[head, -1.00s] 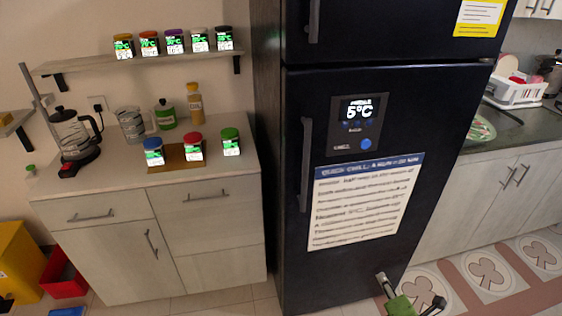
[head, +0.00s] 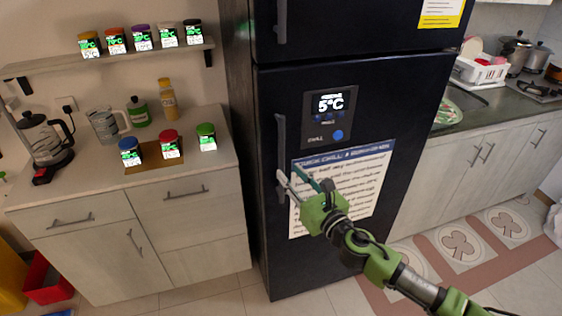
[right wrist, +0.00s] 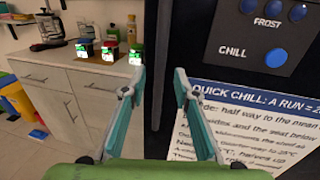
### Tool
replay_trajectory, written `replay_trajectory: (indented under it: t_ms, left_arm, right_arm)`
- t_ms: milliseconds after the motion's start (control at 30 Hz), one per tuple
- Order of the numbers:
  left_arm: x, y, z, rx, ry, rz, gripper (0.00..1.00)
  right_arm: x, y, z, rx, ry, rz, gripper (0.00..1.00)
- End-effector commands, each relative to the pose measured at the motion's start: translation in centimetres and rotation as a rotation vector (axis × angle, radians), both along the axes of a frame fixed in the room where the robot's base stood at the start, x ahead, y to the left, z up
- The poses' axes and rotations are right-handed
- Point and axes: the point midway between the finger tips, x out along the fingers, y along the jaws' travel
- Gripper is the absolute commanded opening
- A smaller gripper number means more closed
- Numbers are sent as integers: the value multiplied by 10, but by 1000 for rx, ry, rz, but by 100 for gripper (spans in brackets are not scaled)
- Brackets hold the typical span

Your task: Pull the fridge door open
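The dark fridge door (head: 385,105) is closed, with a display reading 5°C. Its grey vertical handle (head: 280,140) runs along the door's left side. My right gripper (head: 289,173) is in front of the lower part of this handle, with its fingers pointing towards it. In the right wrist view the fingers (right wrist: 159,72) are apart, with nothing visibly held between them. Whether the fingers touch the handle cannot be told. My left gripper is not in view.
A second handle (head: 281,20) is on the upper fridge door. A cabinet (head: 150,235) with jars and a kettle (head: 42,140) stands left of the fridge. Lower cupboards (head: 470,170) stand to the right. The tiled floor (head: 330,300) in front looks clear.

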Motion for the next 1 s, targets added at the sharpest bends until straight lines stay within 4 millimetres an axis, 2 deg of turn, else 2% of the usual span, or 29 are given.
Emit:
replay_trajectory:
  t_ms: [100, 300, 500, 767, 867, 900, 1000]
  left_arm:
    - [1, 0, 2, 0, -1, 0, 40]
    - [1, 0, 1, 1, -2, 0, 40]
    - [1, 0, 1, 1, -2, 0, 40]
    - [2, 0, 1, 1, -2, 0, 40]
    - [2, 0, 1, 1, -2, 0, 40]
    - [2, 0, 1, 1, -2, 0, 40]
    - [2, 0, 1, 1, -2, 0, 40]
  right_arm:
    - [20, 12, 1, 2, -1, -1, 28]
    - [42, 24, 0, 2, 0, -1, 28]
    - [51, 29, 0, 2, 1, 0, 28]
    - [52, 29, 0, 2, 1, 0, 28]
    - [51, 29, 0, 2, 1, 0, 5]
    - [51, 29, 0, 2, 1, 0, 0]
    - [51, 29, 0, 2, 1, 0, 0]
